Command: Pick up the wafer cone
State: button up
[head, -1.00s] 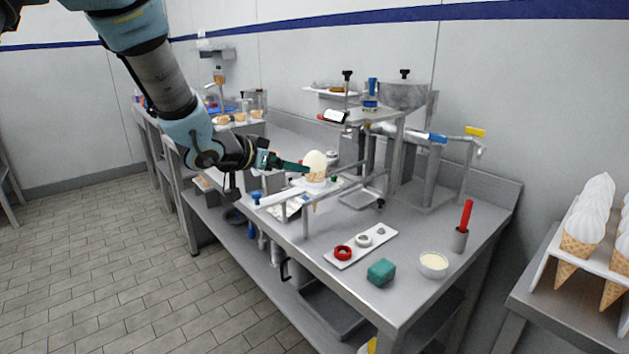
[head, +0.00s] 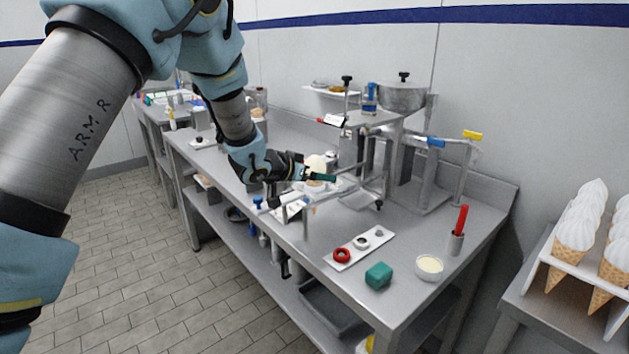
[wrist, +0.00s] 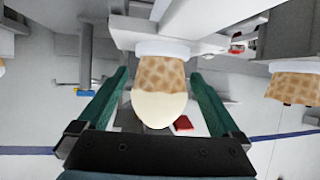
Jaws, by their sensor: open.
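A wafer cone with a pale cream top (wrist: 160,90) stands between the two green fingers of my gripper (wrist: 160,100) in the wrist view. A white ring or holder (wrist: 162,48) surrounds the cone at its other end. The fingers are open, with one on each side of the cone; I cannot tell whether either touches it. In the head view my gripper (head: 320,177) is at the cone (head: 315,163) on the steel bench, and the fingers hide part of the cone.
Steel pipework and a frame (head: 405,160) stand close behind the cone. A white tray with rings (head: 358,249), a green block (head: 378,275), a cream bowl (head: 429,266) and a red-handled tool (head: 460,222) sit nearer. More cones (head: 575,240) stand in a rack at right.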

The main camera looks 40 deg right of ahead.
jog(key=shift+c, duration=0.4)
jog(key=c, duration=0.7)
